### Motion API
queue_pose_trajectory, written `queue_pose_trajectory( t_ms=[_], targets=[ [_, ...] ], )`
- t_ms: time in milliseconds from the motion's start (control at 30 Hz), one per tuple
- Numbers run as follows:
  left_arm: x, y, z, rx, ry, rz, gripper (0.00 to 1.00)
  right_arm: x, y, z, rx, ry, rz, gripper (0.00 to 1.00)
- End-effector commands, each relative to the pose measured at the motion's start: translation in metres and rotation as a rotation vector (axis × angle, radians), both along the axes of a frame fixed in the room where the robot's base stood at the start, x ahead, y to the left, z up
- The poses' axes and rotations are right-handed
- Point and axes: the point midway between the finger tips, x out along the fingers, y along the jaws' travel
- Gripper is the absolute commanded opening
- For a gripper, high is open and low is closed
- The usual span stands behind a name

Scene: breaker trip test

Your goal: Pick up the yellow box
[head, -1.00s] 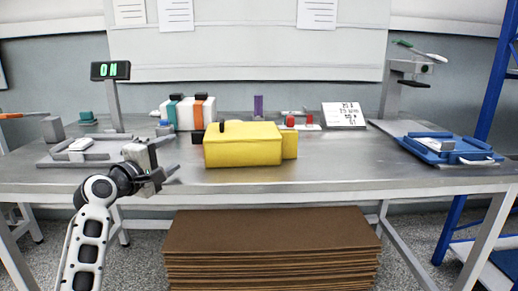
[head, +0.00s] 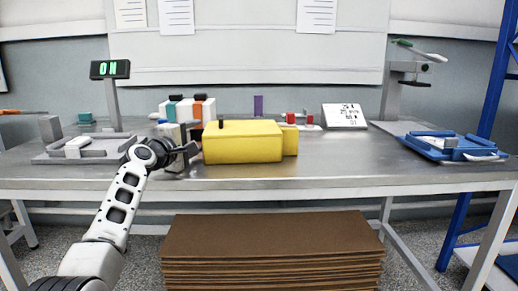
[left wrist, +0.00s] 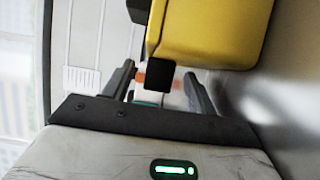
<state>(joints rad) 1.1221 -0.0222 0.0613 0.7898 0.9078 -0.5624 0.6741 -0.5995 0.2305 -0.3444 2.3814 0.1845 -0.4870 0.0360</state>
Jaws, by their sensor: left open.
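The yellow box (head: 243,142) sits on the metal workbench near its front middle, with a small dark knob on its top left. It also fills the upper right of the left wrist view (left wrist: 212,30), where a black block (left wrist: 160,77) sticks out from it. My left gripper (head: 192,150) is just left of the box in the head view, open and with nothing held. In the left wrist view its two fingers (left wrist: 160,85) stand apart, with the black block in the picture between them. I cannot tell whether a finger touches the box. My right gripper is not in view.
Teal and orange banded white units (head: 187,109) stand behind the box. A grey fixture (head: 82,148) lies at left below the ON display (head: 110,69). A blue tray (head: 452,147) is at right. The bench (head: 340,160) right of the box is clear.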

Motion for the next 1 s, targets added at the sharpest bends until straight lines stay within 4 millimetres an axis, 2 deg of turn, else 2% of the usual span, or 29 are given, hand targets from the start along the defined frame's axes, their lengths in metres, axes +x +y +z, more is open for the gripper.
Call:
queue_pose_trajectory(
  t_ms=[267, 300, 500, 833, 1000],
  targets=[
    [0.002, -0.001, 0.000, 0.000, 0.000, 0.001, 0.57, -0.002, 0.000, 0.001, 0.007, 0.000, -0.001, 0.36],
    [0.002, -0.001, 0.000, 0.000, 0.000, 0.001, 0.55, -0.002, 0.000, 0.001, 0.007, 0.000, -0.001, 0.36],
    [0.002, -0.001, 0.000, 0.000, 0.000, 0.000, 0.00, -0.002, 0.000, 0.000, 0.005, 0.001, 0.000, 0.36],
    [0.002, -0.001, 0.006, -0.006, -0.005, 0.001, 0.00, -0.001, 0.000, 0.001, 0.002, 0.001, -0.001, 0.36],
    [0.002, -0.001, 0.020, -0.006, -0.006, 0.001, 0.00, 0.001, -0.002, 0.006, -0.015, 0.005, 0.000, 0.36]
  ],
)
